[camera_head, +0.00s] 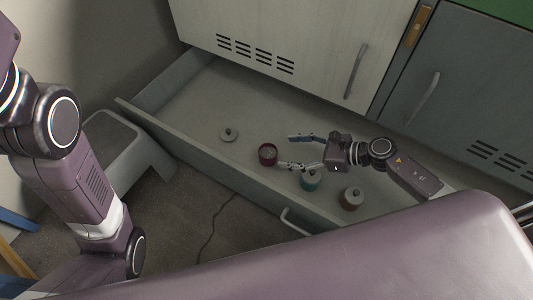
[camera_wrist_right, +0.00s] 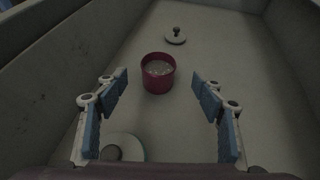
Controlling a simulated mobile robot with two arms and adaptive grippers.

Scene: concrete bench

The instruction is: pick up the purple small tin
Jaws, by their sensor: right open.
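The purple small tin (camera_head: 267,155) is a magenta, open-topped round tin standing upright in the open drawer. In the right wrist view the tin (camera_wrist_right: 157,80) shows centred between the fingers, with pale contents or a pale inside. My right gripper (camera_head: 287,151) is open and empty, reaching in from the right. Its blue-padded fingertips (camera_wrist_right: 159,88) point at the tin, and the tin sits just beyond them, apart from both. My left arm shows at the left, but its gripper is out of view.
A pale lid-like disc with a knob (camera_head: 229,134) lies beyond the tin. The drawer's front wall (camera_head: 185,150) rises close by. The drawer floor is mostly clear.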

